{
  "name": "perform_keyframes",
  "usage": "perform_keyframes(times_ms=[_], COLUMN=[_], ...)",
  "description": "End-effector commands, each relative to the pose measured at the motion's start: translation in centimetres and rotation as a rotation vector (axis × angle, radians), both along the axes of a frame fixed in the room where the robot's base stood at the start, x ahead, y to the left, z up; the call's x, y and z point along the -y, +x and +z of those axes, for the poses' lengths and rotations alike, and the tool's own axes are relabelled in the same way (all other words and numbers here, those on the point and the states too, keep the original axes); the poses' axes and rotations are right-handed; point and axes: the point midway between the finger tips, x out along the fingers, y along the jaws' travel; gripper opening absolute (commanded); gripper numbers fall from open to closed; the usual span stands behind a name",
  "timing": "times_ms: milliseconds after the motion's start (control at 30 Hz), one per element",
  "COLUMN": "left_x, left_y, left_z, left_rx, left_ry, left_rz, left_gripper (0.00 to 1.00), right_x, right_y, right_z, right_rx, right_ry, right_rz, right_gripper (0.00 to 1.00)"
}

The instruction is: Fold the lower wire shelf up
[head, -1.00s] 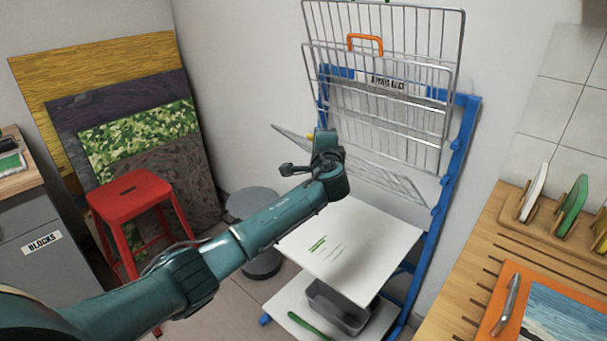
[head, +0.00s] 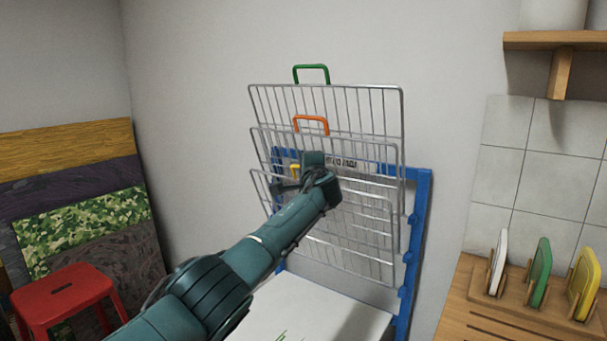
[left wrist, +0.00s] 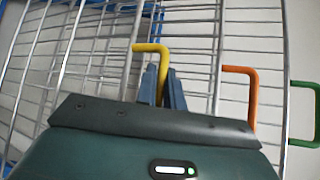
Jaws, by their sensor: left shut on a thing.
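The lower wire shelf (head: 393,262) is steeply raised on the blue rack (head: 420,220), close in front of the other two wire shelves. Its yellow handle (head: 295,171) shows beside my left gripper (head: 298,184). The left wrist view shows the yellow handle (left wrist: 151,47) between the two blue-grey fingers of my left gripper (left wrist: 162,82), which is shut on it. My left forearm and hand hide part of the shelf's left side. My right gripper is not in view.
Shelves with an orange handle (head: 311,118) and a green handle (head: 311,67) stand upright above. A white board (head: 310,315) lies below. A red stool (head: 63,290) stands left, and a wooden counter (head: 465,315) with upright coloured boards is close on the right.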

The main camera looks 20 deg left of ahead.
Motion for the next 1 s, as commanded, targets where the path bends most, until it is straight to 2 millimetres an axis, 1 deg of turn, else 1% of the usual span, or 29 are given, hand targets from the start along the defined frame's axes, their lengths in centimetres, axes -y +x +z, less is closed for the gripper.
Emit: perform_keyframes(times_ms=[333,367,600,633,1000], left_x=[-0.04,-0.04,-0.06,-0.06,0.17], left_y=[0.01,0.01,0.01,0.01,-0.21], left_z=[-0.11,-0.11,-0.09,-0.09,-0.11], left_rx=[-0.001,-0.001,-0.001,-0.001,0.000], left_ry=[-0.005,-0.005,-0.002,-0.002,-0.001], left_rz=[0.001,0.001,0.001,0.001,-0.001], left_gripper=[0.00,0.11,0.30,0.32,0.32], right_x=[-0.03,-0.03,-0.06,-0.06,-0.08], right_y=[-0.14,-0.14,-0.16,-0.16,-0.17], right_z=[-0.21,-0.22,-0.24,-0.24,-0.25], right_rx=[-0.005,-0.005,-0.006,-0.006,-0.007], right_ry=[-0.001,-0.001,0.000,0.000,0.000], right_rz=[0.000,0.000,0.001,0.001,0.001], right_gripper=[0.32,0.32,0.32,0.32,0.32])
